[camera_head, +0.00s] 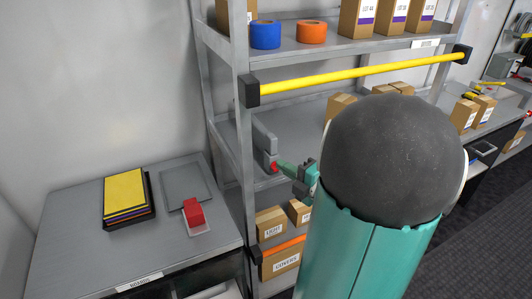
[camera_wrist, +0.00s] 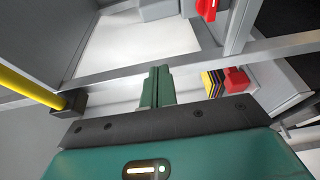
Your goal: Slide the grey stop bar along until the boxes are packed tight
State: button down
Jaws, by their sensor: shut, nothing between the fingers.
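The grey stop bar (camera_head: 265,138) stands upright on the middle shelf near its left end, with a red knob (camera_head: 275,167) at its front end. The boxes (camera_head: 340,104) on that shelf are brown cartons further right, partly hidden behind my arm. My gripper (camera_head: 284,168) is shut and empty in front of the shelf, its green fingers just right of the red knob in the head view. In the wrist view, the shut fingers (camera_wrist: 157,84) are apart from the red knob (camera_wrist: 207,8) and the grey bar (camera_wrist: 158,9) at the top edge.
A yellow rail (camera_head: 360,74) crosses the rack above the middle shelf. A rack post (camera_head: 243,150) stands left of the bar. Lower cartons (camera_head: 270,222) sit beneath, with an orange rail (camera_head: 283,245).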

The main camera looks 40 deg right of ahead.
aim_at(271, 148)
jog(key=w, duration=1)
jog(key=d, duration=0.1)
jog(key=s+d, duration=0.1)
jog(key=d, duration=0.1)
